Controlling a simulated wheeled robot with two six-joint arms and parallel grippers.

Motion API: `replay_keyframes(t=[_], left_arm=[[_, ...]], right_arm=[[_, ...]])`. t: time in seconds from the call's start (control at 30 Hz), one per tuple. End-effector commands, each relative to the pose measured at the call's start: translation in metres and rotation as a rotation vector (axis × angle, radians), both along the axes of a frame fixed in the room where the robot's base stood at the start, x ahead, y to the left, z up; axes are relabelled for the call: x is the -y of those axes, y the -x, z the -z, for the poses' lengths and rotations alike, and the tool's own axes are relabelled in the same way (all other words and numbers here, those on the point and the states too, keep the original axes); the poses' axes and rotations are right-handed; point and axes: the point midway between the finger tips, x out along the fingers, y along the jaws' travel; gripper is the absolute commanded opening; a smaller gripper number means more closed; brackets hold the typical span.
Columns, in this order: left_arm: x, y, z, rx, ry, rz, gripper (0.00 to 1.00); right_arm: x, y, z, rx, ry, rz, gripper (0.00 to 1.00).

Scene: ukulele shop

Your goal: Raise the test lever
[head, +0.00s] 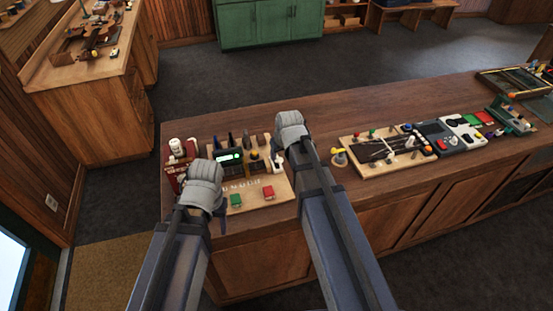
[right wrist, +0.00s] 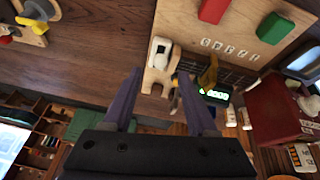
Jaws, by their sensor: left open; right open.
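A wooden board (head: 262,192) on the counter carries a lit green display (head: 229,156), a green block and a red block. A small white lever-like part on a pale wooden mount (head: 277,164) stands at its right edge; I take it for the test lever. In the right wrist view this white part (right wrist: 160,50) sits ahead of and between the fingertips of my open right gripper (right wrist: 160,82), with no contact seen. In the head view my right gripper (head: 292,132) is beside the board's back right corner. My left gripper (head: 205,178) is over the board's left side; its fingertips are hidden.
A dark red box (head: 176,165) with a white bottle stands left of the board. A brass-coloured piece (right wrist: 208,73) stands near the display. Further right lie a second board (head: 372,150) with knobs and a grey-white device (head: 451,134). Bare counter (head: 375,110) lies behind.

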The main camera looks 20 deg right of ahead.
Motion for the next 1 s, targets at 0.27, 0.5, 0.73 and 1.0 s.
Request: replay_keyframes(t=[0.27, 0.5, 0.73, 1.0], left_arm=[[0.000, 0.000, 0.027, 0.000, -0.001, 0.005, 0.58], [0.000, 0.000, 0.057, -0.001, -0.002, 0.012, 0.58], [0.000, 0.000, 0.070, -0.001, -0.002, 0.015, 0.58], [0.000, 0.000, 0.069, -0.001, -0.002, 0.015, 0.58]], right_arm=[[0.000, -0.010, 0.027, -0.001, 0.000, 0.000, 0.58], [0.001, -0.023, 0.058, -0.001, 0.000, 0.000, 0.58], [0.001, -0.029, 0.070, -0.001, 0.000, 0.000, 0.58], [0.001, -0.029, 0.069, -0.001, 0.000, 0.000, 0.57]])
